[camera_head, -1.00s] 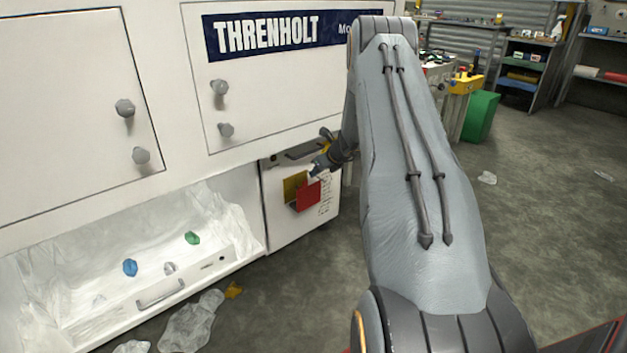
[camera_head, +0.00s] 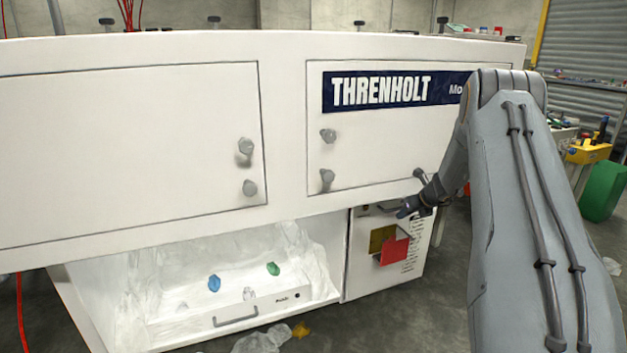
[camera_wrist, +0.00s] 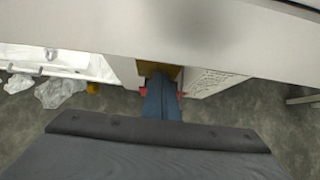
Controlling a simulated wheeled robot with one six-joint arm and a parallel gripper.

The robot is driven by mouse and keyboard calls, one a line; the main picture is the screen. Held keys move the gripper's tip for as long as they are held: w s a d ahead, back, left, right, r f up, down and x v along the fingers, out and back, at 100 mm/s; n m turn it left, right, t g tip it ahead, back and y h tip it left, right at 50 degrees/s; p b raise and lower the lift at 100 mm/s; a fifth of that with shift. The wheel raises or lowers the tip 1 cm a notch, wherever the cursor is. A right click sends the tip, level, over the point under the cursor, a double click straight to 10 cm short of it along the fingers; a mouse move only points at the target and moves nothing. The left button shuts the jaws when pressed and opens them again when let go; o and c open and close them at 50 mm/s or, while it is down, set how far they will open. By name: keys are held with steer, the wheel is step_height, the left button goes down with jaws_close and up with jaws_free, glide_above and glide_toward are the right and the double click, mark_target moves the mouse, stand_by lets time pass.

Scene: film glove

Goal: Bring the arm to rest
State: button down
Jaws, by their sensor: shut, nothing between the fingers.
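My arm comes in from the right side of the head view, bent at a high elbow. Its end, my gripper (camera_head: 404,211), hangs just in front of the white machine (camera_head: 160,140), below the panel with the dark blue THRENHOLT sign. In the wrist view my gripper (camera_wrist: 162,98) shows as two blue fingers pressed together, with nothing between them. Behind the fingers are a yellow card (camera_wrist: 150,69) and the edges of something red. I cannot tell how far the fingertips are from the machine's front.
The machine's open bay (camera_head: 180,270) at lower left holds a drawer, clear film and blue and green lumps. Crumpled film (camera_head: 262,340) and a yellow scrap (camera_head: 300,330) lie on the floor. A red card (camera_head: 394,252) is on the lower cabinet. A green bin (camera_head: 603,190) stands at right.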

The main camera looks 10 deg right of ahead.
steer(key=s+a+r+n+g, duration=0.1)
steer(key=s+a+r+n, duration=0.2)
steer(key=s+a+n, duration=0.4)
steer(key=s+a+r+n+g, duration=0.25)
steer(key=s+a+n, duration=0.2)
steer(key=a, duration=0.55)
steer(key=s+a+r+n+g, duration=0.1)
steer(key=s+a+r+n, duration=0.35)
steer(key=a+n, duration=0.3)
steer(key=s+a+r+n, duration=0.1)
steer(key=s+a+n, duration=0.35)
steer(key=s, duration=0.35)
steer(key=s+a+n+g+h, duration=0.1)
steer(key=s+a+n, duration=0.2)
steer(key=s+n, duration=0.35)
steer(key=s+a+r+n, duration=0.1)
steer(key=s+a+n, duration=0.2)
steer(key=s+n, duration=0.35)
steer(key=s+a+r+n+g, duration=0.1)
steer(key=s+a+r, duration=0.3)
steer(key=s+a, duration=0.15)
steer(key=s+a+r+g, duration=0.2)
steer(key=s+a+r, duration=0.25)
steer(key=s, duration=0.25)
steer(key=d+r+m+p, duration=0.3)
steer(key=d+r+p, duration=0.6)
steer(key=p, duration=1)
steer(key=shift+s+d+r, duration=0.15)
steer(key=shift+d+r, duration=0.2)
steer(key=shift+r, duration=0.05)
